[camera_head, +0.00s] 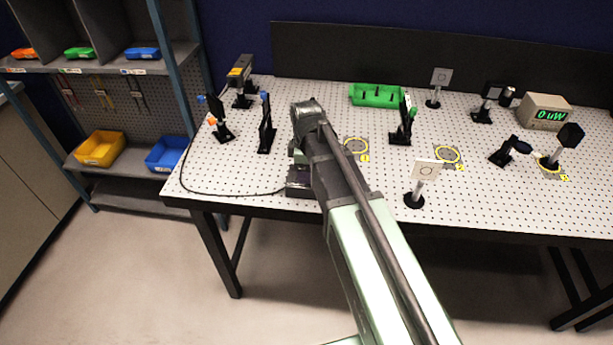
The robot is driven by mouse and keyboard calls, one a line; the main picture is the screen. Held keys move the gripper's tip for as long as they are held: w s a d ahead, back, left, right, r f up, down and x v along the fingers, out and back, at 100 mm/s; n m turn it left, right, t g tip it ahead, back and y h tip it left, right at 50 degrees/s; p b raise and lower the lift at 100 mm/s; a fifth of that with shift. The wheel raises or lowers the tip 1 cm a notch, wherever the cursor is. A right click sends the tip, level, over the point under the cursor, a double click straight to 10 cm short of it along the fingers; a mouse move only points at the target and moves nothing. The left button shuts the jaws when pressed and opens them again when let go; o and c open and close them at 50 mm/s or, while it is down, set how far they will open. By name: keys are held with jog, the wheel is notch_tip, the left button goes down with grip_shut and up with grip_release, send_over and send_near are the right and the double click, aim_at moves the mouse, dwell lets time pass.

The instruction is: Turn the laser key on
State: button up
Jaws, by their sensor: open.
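A dark box (298,192) sits at the front edge of the perforated table, with a black cable running into its left side. It looks like the laser's key box, but my arm covers much of it and the key cannot be made out. The cable loops along the table's left side towards the laser (240,72), a dark and yellow unit on a post at the back left. My gripper (297,158) points down just above and behind the box, open, mostly hidden by my wrist. I cannot tell whether it touches the box.
Black optic mounts (266,130) stand left of my arm; more stand to the right, with a white card (427,172) near the front edge. A green tray (376,95) lies at the back. The meter (543,112) reads 0 uW. Shelving (110,70) is at left.

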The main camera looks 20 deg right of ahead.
jog(key=shift+r, duration=0.15)
jog(key=shift+c, duration=0.4)
jog(key=c, duration=0.9)
jog(key=shift+o, duration=0.2)
jog(key=shift+m, duration=0.3)
jog(key=m, duration=1.3)
jog(key=shift+m, duration=2.2)
